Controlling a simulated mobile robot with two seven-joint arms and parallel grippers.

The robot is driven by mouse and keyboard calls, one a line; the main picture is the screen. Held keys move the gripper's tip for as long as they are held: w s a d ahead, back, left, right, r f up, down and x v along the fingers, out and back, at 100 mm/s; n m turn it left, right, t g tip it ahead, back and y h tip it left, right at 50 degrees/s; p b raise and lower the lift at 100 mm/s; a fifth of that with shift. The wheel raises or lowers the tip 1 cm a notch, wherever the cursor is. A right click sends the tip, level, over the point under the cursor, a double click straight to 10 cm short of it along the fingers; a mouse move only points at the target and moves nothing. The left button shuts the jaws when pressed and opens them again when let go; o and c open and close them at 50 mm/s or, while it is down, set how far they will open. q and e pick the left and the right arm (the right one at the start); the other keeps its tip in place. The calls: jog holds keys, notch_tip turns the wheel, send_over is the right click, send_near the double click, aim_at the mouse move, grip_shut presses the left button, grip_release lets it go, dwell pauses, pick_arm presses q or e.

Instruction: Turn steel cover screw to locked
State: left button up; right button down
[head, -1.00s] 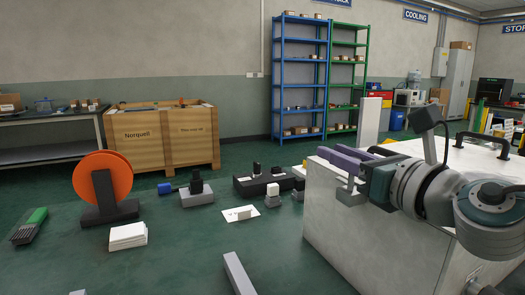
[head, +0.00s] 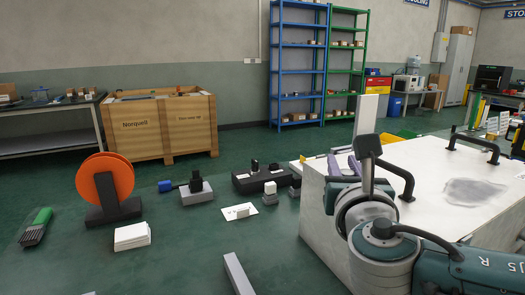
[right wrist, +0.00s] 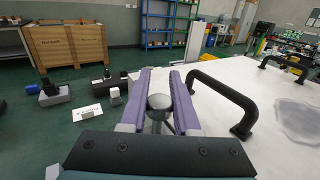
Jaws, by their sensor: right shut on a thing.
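The steel cover screw (right wrist: 160,101) shows a domed grey head in the right wrist view, between the two purple fingers of my right gripper (right wrist: 162,98). The fingers press it from both sides. In the head view my right gripper (head: 345,166) is at the left edge of the white-topped housing (head: 425,182), with the wrist nearer to me and hiding part of it. I cannot make out the screw there, nor any locked mark in either view. My left gripper is not in view.
Two black handles stand on the white top, one beside my right gripper (right wrist: 222,98) and one farther off (head: 474,148). A grey smudge (head: 474,191) lies between. An orange reel (head: 104,177), a wooden crate (head: 163,127) and small parts stand to the left.

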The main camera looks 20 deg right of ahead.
jog(key=m+g+h, duration=0.2)
jog(key=m+h, duration=0.1)
jog(key=shift+s+d+f+h+b, duration=0.1)
jog(key=shift+s+d+h+b, duration=0.1)
jog(key=shift+h+b, duration=0.15)
jog(key=shift+s+d+f+m+g+h+b, duration=0.1)
jog(key=shift+m+g+h+b, duration=0.25)
jog(key=shift+m+g+h, duration=0.2)
jog(key=shift+s+d+m+g+h+b, duration=0.1)
jog(key=shift+m+g+h+b, duration=0.3)
jog(key=shift+g, duration=0.25)
jog(key=m+g+h+b, duration=0.1)
jog(key=m+g+b, duration=0.1)
jog(key=g+b, duration=0.1)
jog(key=s+m+g+h+b, duration=0.1)
jog(key=m+g+b, duration=0.1)
jog(key=b, duration=0.2)
jog(key=m+g+h+b, duration=0.1)
jog(key=m+g+b, duration=0.1)
jog(key=g+b, duration=0.1)
jog(key=shift+s+d+f+g+h, duration=0.1)
jog(key=shift+s+d+g+h, duration=0.1)
jog(key=shift+d+g+h, duration=0.15)
jog(key=shift+s+r+m+g+b, duration=0.15)
jog(key=shift+r+m+g+b, duration=0.25)
jog(key=shift+g+b, duration=0.6)
jog(key=shift+f, duration=0.1)
